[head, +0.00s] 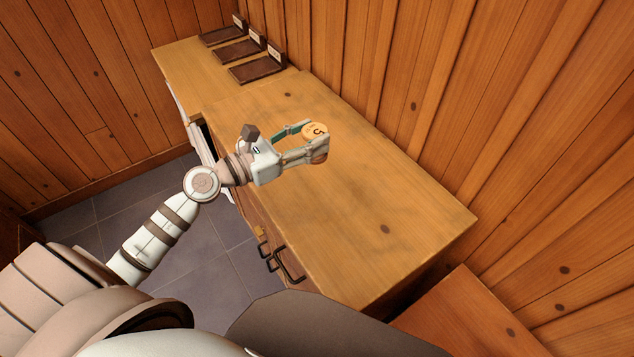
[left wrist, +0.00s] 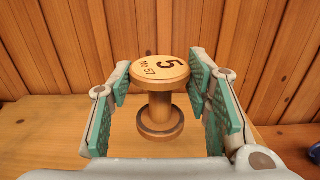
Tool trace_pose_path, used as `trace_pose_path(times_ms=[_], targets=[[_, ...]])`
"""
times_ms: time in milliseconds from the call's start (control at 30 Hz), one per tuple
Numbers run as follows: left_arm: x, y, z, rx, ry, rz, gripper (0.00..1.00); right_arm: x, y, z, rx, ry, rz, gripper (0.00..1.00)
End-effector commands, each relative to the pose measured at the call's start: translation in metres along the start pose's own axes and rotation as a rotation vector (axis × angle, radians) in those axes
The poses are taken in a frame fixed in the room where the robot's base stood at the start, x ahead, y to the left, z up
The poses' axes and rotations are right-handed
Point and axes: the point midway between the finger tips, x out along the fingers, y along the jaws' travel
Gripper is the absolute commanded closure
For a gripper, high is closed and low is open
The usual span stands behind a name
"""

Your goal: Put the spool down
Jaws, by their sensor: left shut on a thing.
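The spool (head: 315,131) is turned wood with a pale round top marked "5". In the left wrist view the spool (left wrist: 160,88) stands upright, its top reading "5" and "NO 57", with a narrower stem and a darker-rimmed lower flange. My left gripper (head: 308,143) is shut on it, with a green-padded finger on either side. The spool is over the wooden bench top (head: 350,210); I cannot tell whether its lower flange touches the wood. My right gripper is not in view.
Three dark trays (head: 257,69) with small labelled uprights stand in a row at the far end of the bench. The bench top to the right and front is clear. A plank wall runs along the back.

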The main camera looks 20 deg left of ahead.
Motion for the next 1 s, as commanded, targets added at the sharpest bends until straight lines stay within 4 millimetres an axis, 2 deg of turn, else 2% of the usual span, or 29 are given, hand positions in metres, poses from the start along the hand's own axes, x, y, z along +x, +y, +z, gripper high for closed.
trace_pose_path(times_ms=[33,133,300,400,500,633,833,1000], targets=[[0.005,0.005,0.010,-0.007,-0.003,0.022,0.83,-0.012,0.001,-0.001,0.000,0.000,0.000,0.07],[0.009,0.010,-0.010,-0.012,-0.001,0.043,0.83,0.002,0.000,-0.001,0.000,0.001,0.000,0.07],[0.008,0.010,-0.082,-0.015,0.001,0.046,0.83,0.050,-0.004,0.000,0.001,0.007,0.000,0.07],[0.007,0.010,-0.120,-0.013,0.001,0.045,0.83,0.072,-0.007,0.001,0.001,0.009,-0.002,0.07],[0.007,0.010,-0.145,-0.011,0.000,0.046,0.83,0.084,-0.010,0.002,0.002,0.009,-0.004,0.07],[0.007,0.010,-0.159,-0.008,0.000,0.045,0.83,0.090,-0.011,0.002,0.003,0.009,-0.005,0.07],[0.007,0.010,-0.196,-0.009,0.001,0.046,0.83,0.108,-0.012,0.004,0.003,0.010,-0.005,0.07],[0.007,0.009,-0.195,-0.006,-0.001,0.046,0.83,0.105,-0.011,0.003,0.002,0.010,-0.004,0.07]])
